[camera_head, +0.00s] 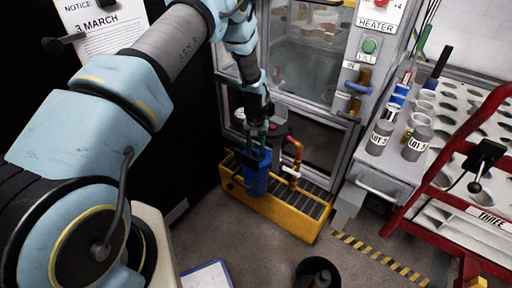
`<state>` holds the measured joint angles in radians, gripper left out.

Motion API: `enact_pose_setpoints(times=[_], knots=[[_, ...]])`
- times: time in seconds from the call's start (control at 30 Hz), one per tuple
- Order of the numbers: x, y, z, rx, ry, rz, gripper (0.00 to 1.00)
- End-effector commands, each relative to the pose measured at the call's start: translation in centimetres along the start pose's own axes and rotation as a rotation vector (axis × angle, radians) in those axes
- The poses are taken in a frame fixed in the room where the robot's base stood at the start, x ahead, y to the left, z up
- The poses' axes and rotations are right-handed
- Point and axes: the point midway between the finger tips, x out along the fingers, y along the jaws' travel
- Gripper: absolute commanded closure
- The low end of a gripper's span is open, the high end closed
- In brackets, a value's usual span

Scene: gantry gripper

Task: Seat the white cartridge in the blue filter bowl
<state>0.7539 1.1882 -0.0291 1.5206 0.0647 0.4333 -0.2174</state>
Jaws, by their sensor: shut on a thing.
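The blue filter bowl (257,180) is upright at the left part of the yellow trough, overlapping its front edge in the picture. My gripper (258,150) points down from above, its fingers ending at the bowl's mouth. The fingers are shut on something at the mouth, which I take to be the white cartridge. Its body does not show clearly; the fingers and the bowl hide that spot. I cannot tell how deep it sits.
The yellow trough (289,221) has a slatted top. An orange pipe with a white handle (293,171) stands close right of the bowl. A glazed cabinet (310,55) rises behind. A red-framed rack (436,180) stands at right. The grey floor in front is partly clear.

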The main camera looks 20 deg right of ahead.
Motion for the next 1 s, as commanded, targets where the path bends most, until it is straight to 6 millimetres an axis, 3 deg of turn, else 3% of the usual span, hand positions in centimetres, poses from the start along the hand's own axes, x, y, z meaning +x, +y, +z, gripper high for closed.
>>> enact_pose_setpoints(times=[0.03,0.33,0.67,0.77,1.0], knots=[[0.1,0.0,0.0,0.0,0.001,0.0,0.57],[0.0,0.0,0.0,0.0,0.0,0.0,0.23],[-0.4,0.0,0.0,0.0,0.001,0.0,0.23],[-1.6,0.0,-0.1,0.0,0.002,0.0,0.23],[-6.3,0.0,-0.1,0.0,0.004,0.0,0.23]])
